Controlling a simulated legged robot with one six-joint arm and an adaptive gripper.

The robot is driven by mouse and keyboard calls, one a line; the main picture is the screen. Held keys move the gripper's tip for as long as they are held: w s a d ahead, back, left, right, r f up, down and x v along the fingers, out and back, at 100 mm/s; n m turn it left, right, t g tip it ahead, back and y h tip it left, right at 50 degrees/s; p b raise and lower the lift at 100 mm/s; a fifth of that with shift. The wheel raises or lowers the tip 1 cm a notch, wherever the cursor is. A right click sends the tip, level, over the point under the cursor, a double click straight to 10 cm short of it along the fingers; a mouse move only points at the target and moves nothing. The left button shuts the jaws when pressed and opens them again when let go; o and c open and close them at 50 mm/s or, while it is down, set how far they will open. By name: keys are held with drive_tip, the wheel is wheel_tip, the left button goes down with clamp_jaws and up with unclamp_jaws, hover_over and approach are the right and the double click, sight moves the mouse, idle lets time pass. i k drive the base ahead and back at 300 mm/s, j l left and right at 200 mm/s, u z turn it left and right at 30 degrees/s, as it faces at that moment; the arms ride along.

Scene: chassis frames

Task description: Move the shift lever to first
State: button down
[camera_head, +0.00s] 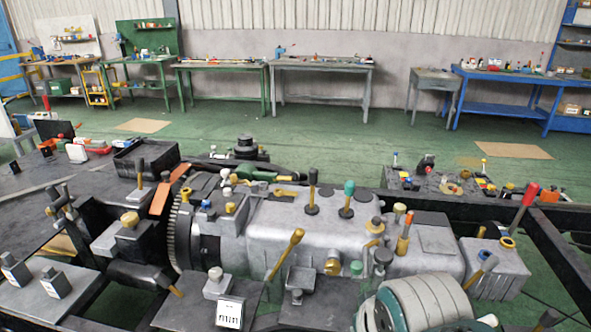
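A silver gearbox housing (305,240) lies across the middle of the chassis. Several levers stand on or near it, and I cannot tell which is the shift lever. One upright lever has a dark knob (313,176), and one beside it has a green knob (349,187). A yellow lever (286,252) leans to the right at the housing's front. A red-handled lever (525,205) leans to the right at the right end. A small white plate with dark marks (229,314) is at the front; its marks are too small to read. My gripper is not in view.
Dark chassis rails (565,250) frame the gearbox. A toothed flywheel (180,235) is at its left. A ribbed grey-green rounded body (425,303) fills the lower right foreground. Parts crowd the chassis. Green floor (330,140) is open behind, before the workbenches (320,68).

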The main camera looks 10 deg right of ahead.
sight(313, 174)
drive_tip(key=i+u, duration=0.1)
drive_tip(key=i, duration=1)
